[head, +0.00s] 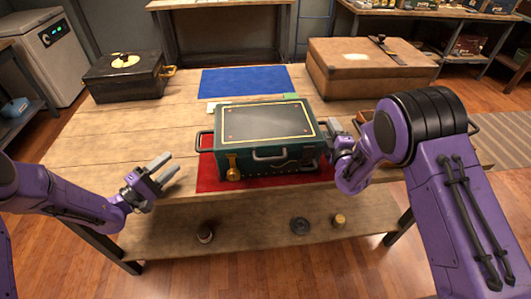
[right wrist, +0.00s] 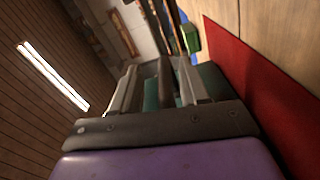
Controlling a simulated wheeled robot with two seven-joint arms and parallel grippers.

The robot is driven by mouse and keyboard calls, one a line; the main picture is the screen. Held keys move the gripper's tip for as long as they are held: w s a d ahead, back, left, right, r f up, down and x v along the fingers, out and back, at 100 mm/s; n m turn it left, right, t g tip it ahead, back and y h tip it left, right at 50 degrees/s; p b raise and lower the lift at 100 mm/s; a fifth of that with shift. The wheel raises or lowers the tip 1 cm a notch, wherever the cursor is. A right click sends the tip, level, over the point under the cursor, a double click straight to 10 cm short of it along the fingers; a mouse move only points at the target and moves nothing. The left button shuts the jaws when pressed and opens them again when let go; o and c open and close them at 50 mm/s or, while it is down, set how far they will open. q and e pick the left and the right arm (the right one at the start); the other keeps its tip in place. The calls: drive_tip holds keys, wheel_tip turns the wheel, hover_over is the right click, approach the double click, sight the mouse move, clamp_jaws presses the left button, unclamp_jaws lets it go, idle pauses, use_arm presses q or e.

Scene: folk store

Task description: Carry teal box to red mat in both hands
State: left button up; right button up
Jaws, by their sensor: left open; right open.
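The teal box (head: 265,125) with a dark lid stands upright on the red mat (head: 207,180) at the table's front edge. Red shows at its left, front and right; its back edge is hidden. The mat also shows in the right wrist view (right wrist: 265,95). The box's left handle (head: 203,141) is free. My left gripper (head: 164,168) is open and empty, left of the box and apart from it. My right gripper (head: 333,137) is open at the box's right end, by the right handle, which it mostly hides. In the right wrist view teal shows between its fingers (right wrist: 158,85); contact is unclear.
A blue mat (head: 245,81) lies behind the box. A black case (head: 125,76) stands back left and a brown case (head: 365,68) back right. A small reddish-brown object is partly hidden behind my right arm. The table (head: 120,130) is bare to the left.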

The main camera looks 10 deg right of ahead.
drive_tip(key=s, duration=1.2)
